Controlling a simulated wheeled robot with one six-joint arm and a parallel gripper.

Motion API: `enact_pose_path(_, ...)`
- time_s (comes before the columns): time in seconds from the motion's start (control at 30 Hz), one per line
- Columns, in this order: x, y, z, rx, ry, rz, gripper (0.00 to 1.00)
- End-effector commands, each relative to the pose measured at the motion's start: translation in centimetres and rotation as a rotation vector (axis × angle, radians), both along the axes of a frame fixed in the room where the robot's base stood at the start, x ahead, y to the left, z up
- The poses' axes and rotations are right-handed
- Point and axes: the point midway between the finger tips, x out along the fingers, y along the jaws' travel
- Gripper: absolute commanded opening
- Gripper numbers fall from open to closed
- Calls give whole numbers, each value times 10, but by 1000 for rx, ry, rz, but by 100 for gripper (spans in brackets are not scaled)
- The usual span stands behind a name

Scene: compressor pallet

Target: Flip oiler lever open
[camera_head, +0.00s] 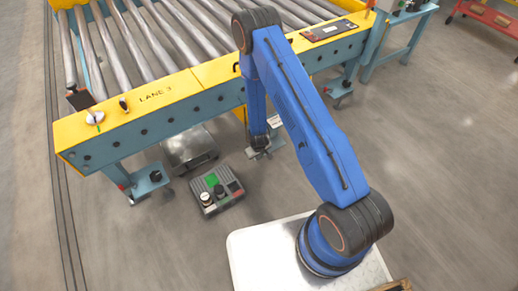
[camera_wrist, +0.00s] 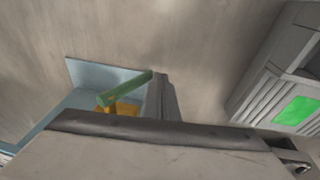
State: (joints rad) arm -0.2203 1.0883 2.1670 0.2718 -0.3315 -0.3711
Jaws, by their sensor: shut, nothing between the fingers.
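A green lever (camera_wrist: 125,88) shows in the wrist view with a small yellow-orange part (camera_wrist: 125,108) under it. The lever slants up to the right, and its right end meets or overlaps the tip of my gripper (camera_wrist: 160,80). I cannot tell whether they touch. My gripper is shut and empty, pointing away from the camera. In the head view my gripper (camera_head: 262,152) is low beside the conveyor, partly hidden by my blue arm. The lever cannot be made out there.
A roller conveyor with a yellow rail (camera_head: 165,92) stands on teal legs. A grey box with a green panel (camera_head: 215,190) sits on the floor left of my gripper; a green-panelled grey body (camera_wrist: 297,111) is at right in the wrist view. Open floor lies at left.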

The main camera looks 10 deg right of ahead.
Motion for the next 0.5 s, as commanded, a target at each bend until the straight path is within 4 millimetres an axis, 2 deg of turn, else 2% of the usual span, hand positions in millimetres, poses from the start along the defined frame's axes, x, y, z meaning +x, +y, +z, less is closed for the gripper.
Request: enact_pose_path(0.5,1,-6,-11,-173,-55,1,0)
